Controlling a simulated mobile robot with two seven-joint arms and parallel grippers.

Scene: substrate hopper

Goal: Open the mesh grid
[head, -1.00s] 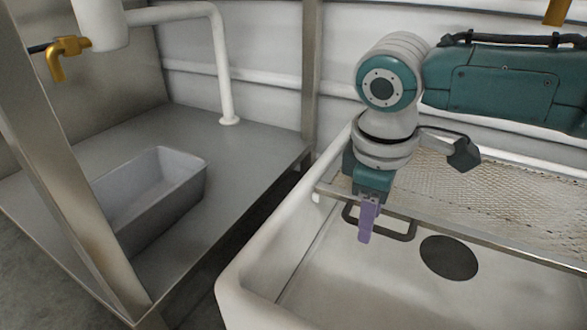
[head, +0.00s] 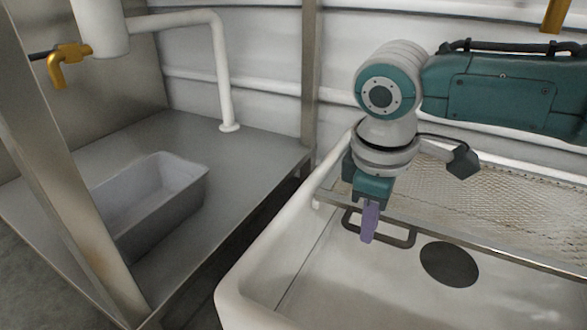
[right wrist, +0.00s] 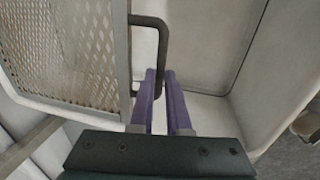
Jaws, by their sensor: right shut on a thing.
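The mesh grid (head: 480,205) is a flat panel of expanded metal in a grey frame, lying across the top of the white hopper (head: 252,262). It also shows in the right wrist view (right wrist: 70,45). A dark, U-shaped handle (head: 397,242) sticks out from the grid's near edge; it also shows in the right wrist view (right wrist: 162,50). My right gripper (head: 369,232), with purple fingers, is shut on this handle. In the right wrist view the bar runs down between its fingertips (right wrist: 160,82). My left gripper is not in view.
A grey metal table (head: 255,145) stands left of the hopper, with an open grey bin (head: 170,222) on it. A white pipe (head: 222,80) and a yellow tap (head: 62,62) are behind. A dark round opening (head: 449,264) is in the hopper, before the grid.

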